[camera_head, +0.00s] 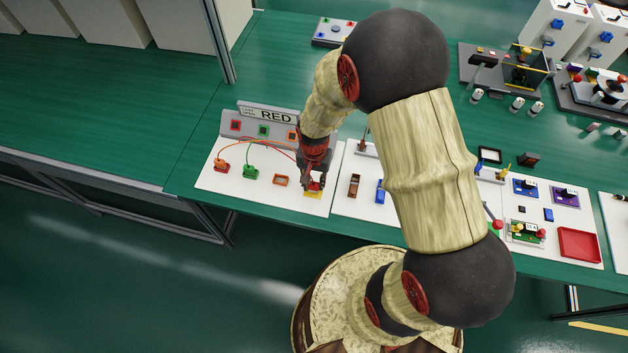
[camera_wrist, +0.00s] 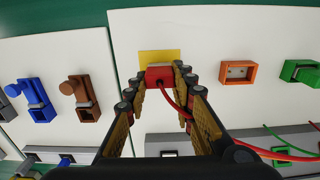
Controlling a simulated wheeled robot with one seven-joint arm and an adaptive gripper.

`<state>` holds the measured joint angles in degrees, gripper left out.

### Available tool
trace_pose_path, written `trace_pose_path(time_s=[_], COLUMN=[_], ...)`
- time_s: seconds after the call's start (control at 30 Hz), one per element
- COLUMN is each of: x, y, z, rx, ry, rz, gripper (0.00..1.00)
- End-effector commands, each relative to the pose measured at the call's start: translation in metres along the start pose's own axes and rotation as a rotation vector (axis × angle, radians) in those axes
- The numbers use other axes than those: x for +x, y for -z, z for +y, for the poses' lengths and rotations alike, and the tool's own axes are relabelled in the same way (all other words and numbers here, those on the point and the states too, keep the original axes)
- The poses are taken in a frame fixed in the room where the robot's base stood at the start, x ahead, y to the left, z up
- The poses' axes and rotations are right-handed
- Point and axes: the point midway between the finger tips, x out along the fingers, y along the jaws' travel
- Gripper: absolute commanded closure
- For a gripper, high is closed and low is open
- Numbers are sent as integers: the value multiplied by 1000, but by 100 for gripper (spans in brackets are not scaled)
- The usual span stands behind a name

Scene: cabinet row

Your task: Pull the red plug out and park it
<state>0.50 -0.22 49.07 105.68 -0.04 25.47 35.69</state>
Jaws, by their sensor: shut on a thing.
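My gripper (camera_head: 312,181) is closed around the red plug (camera_wrist: 160,77), with one finger on each side of it. The plug's red cable (camera_wrist: 176,102) runs back between the fingers and off to the side. The plug is at the edge of the yellow pad (camera_wrist: 158,56) and covers part of it; whether it touches the pad I cannot tell. In the head view the yellow pad (camera_head: 313,195) shows just below the fingertips. The grey socket panel (camera_head: 252,114) with the RED sign (camera_head: 276,116) stands behind, partly hidden by my arm.
On the same white board, an orange plug (camera_head: 221,167), a green plug (camera_head: 249,172) and an orange open frame (camera_head: 281,180) stand left of my gripper. To the right are brown (camera_head: 354,186) and blue (camera_head: 380,190) parts. The green table left of the board is clear.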

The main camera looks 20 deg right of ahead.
Motion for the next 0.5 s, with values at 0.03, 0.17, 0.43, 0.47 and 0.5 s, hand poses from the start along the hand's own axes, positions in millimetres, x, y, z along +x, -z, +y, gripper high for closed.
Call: trace_pose_path(time_s=[0.03,0.17,0.43,0.47,0.5], x=[1,0,0,0,0], y=[0,0,0,0,0], z=[0,0,0,0,0], rx=[0,0,0,0,0], ry=[0,0,0,0,0], rz=[0,1,0,0,0], gripper=[94,94,65,63,61])
